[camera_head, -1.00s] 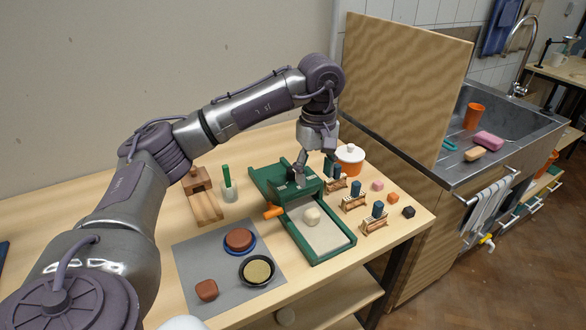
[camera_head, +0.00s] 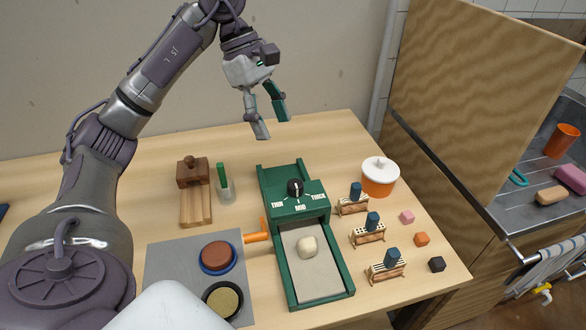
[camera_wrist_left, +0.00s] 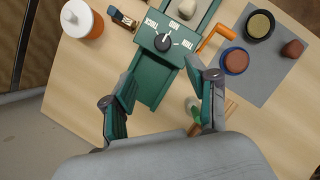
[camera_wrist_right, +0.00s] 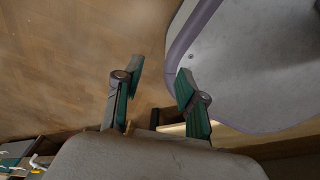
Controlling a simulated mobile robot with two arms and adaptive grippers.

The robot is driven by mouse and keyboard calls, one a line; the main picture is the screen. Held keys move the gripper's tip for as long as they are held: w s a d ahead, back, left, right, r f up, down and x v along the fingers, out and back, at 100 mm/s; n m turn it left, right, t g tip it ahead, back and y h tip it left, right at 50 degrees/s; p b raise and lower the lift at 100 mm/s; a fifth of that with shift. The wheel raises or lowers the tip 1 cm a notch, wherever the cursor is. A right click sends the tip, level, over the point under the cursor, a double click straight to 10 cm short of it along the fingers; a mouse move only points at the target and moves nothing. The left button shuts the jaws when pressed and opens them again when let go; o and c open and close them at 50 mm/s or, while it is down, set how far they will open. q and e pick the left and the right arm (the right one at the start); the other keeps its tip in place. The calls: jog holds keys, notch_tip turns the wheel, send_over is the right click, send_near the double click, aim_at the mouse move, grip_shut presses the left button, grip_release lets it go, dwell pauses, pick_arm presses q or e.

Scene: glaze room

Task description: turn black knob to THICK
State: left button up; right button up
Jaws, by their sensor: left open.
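The black knob (camera_head: 295,187) sits on the green roller box (camera_head: 300,203), with THIN at left, MID in the middle and THICK at right. Its small white mark appears to face roughly MID, but is too small to read surely. In the left wrist view, the knob (camera_wrist_left: 163,42) is beyond the fingers, with THICK on the left. My left gripper (camera_head: 272,128) is open and empty, raised above the table and apart from the knob. My right gripper (camera_wrist_right: 161,70) is open and empty in the right wrist view, over the floor; it is not in the head view.
A pale lump (camera_head: 308,247) lies on the box's bed, and an orange handle (camera_head: 256,237) sticks out at left.

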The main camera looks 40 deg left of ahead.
aim_at(294, 182)
pick_arm(q)
jog(key=x, duration=1.1)
jog(key=shift+s+d+f+p, duration=0.25)
jog(key=shift+s+f+p, duration=0.1)
jog(key=shift+p, duration=0.05)
jog(key=shift+d+f, duration=0.2)
jog(key=shift+f, duration=0.45)
jog(key=shift+w, duration=0.1)
grip_shut()
pick_arm(e)
jog(key=s, duration=0.2)
jog(key=shift+s+a+r, duration=0.1)
jog(key=shift+s+r, duration=0.2)
jog(key=shift+r, duration=0.05)
jog(key=shift+f, duration=0.1)
